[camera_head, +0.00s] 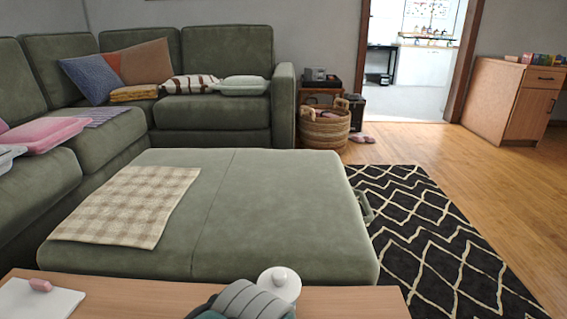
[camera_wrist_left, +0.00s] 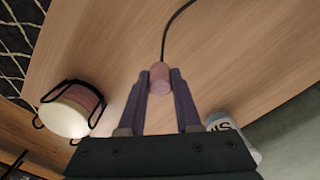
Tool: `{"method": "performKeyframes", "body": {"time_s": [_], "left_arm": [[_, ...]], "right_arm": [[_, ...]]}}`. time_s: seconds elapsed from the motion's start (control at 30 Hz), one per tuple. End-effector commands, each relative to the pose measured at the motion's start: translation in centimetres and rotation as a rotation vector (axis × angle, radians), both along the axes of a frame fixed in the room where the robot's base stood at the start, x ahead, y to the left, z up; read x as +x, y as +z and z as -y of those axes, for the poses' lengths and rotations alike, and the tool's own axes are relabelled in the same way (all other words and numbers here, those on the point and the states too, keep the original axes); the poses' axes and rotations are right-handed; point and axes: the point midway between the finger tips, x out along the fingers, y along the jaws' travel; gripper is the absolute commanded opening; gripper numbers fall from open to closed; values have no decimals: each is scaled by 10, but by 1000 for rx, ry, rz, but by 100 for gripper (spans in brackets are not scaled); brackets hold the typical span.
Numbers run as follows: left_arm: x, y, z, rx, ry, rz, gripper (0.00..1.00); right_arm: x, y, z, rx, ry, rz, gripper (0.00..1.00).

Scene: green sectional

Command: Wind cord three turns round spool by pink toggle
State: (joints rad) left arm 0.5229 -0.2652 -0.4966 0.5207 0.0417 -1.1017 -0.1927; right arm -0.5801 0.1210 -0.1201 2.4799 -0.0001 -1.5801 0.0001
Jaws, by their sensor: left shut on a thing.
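In the left wrist view, the pink toggle (camera_wrist_left: 160,79) is held between the fingertips of my left gripper (camera_wrist_left: 160,82), which is shut on it. A dark cord (camera_wrist_left: 165,39) runs from the toggle up and out of the top edge. The spool (camera_wrist_left: 72,107), with a pale round end and a pinkish body, is at the left, apart from my gripper. Black loops (camera_wrist_left: 102,99) stand around it; I cannot tell whether they are cord turns or a frame. My right gripper is in neither view.
The wooden tabletop (camera_wrist_left: 120,38) is mostly clear.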

Motion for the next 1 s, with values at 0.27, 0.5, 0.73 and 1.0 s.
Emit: {"method": "performKeyframes", "body": {"time_s": [0.27,0.5,0.73,1.0], "left_arm": [[0,-14,0,-1,0,1,0],[0,-23,0,-1,0,1,0],[0,-32,0,-1,0,1,0],[0,-43,0,-1,0,1,0]], "right_arm": [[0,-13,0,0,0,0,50],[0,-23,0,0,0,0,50],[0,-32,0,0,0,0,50],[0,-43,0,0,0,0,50]]}}
